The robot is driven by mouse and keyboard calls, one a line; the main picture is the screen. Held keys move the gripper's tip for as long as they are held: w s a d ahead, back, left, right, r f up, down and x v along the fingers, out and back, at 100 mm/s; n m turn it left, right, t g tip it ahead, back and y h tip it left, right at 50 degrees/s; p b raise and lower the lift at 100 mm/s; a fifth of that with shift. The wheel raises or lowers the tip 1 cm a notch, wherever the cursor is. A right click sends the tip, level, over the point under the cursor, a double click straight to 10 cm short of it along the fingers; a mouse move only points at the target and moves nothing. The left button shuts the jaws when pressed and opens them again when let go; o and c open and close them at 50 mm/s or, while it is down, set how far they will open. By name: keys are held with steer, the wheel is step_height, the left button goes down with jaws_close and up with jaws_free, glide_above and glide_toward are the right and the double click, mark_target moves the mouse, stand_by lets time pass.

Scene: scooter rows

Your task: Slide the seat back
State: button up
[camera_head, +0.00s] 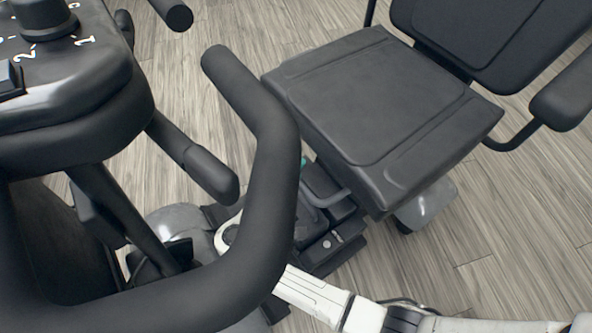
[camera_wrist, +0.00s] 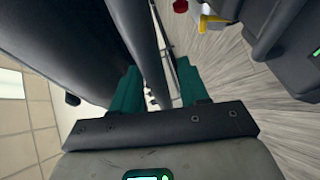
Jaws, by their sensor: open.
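The dark grey scooter seat (camera_head: 385,105) fills the upper middle of the head view, with its backrest (camera_head: 490,35) at the upper right. A grey bent bar (camera_head: 328,196) shows low under the seat's front left edge, by the black seat base (camera_head: 335,245). My gripper (camera_wrist: 158,78) is open in the wrist view, its two teal fingers apart. A dark bar (camera_wrist: 146,45) runs between the fingers in that picture; I cannot tell whether it lies inside the jaws or beyond them. In the head view the handlebar mostly hides my gripper; only a teal speck shows beside it.
The black handlebar (camera_head: 262,190) crosses the near foreground. The control console (camera_head: 70,75) with a numbered dial stands at the left. An armrest (camera_head: 562,95) is at the right. Wooden floor (camera_head: 500,230) lies open at the lower right. A red knob (camera_wrist: 180,6) shows in the wrist view.

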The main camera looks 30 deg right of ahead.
steer(key=shift+w+d, duration=0.25)
steer(key=shift+d, duration=0.3)
steer(key=shift+f, duration=0.1)
jaws_close()
